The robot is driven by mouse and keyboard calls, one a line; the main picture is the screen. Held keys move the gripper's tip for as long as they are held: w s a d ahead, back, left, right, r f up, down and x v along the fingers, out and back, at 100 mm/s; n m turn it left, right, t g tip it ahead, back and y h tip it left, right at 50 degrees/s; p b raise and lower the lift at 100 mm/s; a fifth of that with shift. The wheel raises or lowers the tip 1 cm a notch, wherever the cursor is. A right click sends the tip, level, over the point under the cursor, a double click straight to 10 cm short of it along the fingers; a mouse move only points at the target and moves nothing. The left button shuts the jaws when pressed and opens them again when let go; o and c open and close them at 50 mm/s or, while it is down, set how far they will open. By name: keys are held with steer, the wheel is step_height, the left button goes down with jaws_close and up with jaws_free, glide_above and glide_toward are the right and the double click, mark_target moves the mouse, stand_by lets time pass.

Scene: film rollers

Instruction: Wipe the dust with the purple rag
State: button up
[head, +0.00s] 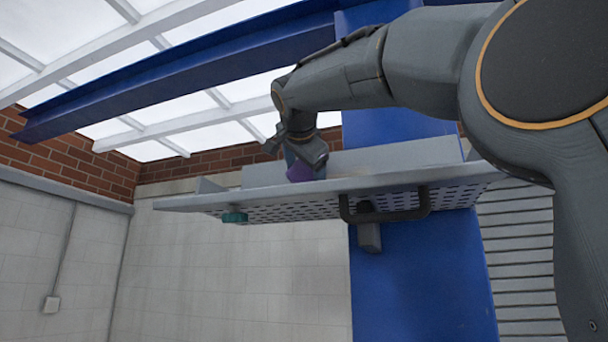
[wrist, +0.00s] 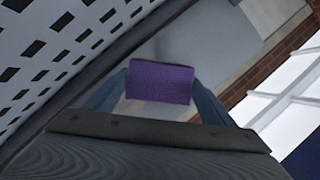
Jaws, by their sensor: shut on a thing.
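The purple rag (wrist: 161,82) shows in the wrist view between the two fingers of my gripper (wrist: 160,92), which is shut on it. In the head view, my gripper (head: 303,160) is at the grey perforated shelf (head: 215,200), and a bit of the purple rag (head: 300,171) shows just behind the shelf's front edge. I cannot tell whether the rag touches the shelf surface. The top of the shelf is mostly hidden by its front edge, and no dust is visible in either view.
A dark handle (head: 385,212) hangs at the shelf's front, and a small teal object (head: 234,217) is under its left part. A blue column (head: 420,290) stands behind. A blue beam (head: 180,68) crosses above. Brick and white walls lie beyond.

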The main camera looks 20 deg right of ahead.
steer(key=shift+w+d, duration=0.5)
steer(key=shift+w, duration=0.15)
stand_by(0.3)
